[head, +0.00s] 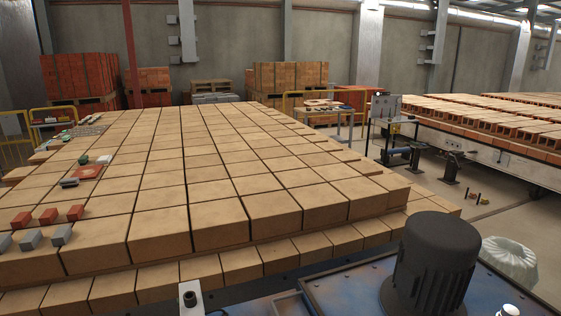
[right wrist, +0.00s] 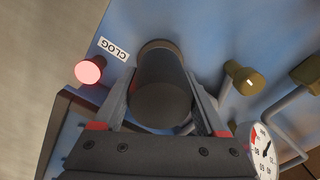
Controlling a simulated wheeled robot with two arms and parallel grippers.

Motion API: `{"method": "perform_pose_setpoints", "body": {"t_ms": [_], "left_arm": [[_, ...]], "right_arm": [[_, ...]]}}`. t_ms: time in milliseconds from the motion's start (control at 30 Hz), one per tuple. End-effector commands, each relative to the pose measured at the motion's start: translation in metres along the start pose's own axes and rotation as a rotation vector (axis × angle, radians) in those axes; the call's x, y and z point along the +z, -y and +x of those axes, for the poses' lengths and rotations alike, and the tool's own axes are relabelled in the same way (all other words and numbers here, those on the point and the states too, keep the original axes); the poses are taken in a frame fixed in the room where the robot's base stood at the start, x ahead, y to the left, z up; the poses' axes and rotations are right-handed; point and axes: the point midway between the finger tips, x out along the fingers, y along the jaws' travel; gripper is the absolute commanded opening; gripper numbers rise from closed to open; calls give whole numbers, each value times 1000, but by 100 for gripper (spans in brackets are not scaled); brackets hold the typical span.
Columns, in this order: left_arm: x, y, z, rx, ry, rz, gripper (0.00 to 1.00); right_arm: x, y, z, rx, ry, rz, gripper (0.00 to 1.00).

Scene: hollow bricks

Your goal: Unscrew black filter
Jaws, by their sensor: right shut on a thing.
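In the right wrist view a black cylindrical filter (right wrist: 160,88) stands out from a blue panel, with a brownish ring at its far end. My right gripper (right wrist: 163,103) is shut on the black filter, one finger along each side. The filter's far end meets the ring at the panel; I cannot tell how far it is turned. Neither gripper shows in the head view, and my left gripper is in no view.
Beside the filter are a CLOG label (right wrist: 113,48), a glowing red lamp (right wrist: 90,70), a yellow knob (right wrist: 243,77) with pipes, and a white gauge (right wrist: 263,150). The head view shows a black ribbed motor-like housing (head: 435,262) and a broad brick stack (head: 215,180).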

Motion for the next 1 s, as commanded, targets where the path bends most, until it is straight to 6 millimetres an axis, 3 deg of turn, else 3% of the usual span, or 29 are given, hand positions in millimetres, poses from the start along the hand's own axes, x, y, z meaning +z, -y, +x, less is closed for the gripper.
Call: {"method": "perform_pose_setpoints", "body": {"t_ms": [1000], "left_arm": [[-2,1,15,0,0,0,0]], "right_arm": [[0,0,-27,-1,-1,0,12]]}}
